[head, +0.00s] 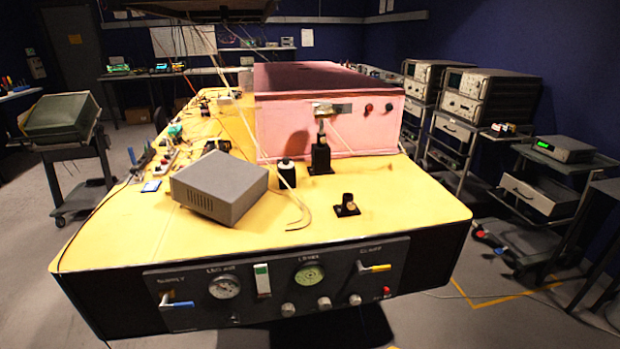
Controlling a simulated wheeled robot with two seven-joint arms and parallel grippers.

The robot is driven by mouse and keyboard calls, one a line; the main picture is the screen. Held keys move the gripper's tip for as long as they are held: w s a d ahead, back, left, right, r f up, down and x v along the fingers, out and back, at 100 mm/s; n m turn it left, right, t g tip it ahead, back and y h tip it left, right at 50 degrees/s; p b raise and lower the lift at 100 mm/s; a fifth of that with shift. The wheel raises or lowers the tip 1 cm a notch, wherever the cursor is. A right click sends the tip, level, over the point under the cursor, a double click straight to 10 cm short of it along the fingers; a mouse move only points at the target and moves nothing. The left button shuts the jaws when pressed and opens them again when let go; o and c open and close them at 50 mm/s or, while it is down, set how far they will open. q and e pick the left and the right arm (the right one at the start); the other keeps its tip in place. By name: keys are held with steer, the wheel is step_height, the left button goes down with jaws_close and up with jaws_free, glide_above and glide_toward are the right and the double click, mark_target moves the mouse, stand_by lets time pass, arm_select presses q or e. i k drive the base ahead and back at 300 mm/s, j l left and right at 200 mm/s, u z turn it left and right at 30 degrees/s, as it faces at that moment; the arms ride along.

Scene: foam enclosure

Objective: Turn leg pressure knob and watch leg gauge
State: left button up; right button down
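The front panel (265,281) of the yellow-topped table carries the gauges and knobs. Three small round knobs (288,310), (324,302) and (355,299) line the lower panel. Which one is the leg pressure knob I cannot tell. The needles are too small to read. Neither gripper is in view.
The panel also has a blue-handled lever (178,304), a yellow-handled lever (376,268), a white switch plate (262,280) and a red button (386,291). A grey box (219,187) and a pink foam enclosure (330,130) stand on the tabletop (400,205). Instrument carts line the right.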

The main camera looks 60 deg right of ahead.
mark_target(231, 318)
steer(key=z, duration=1.5)
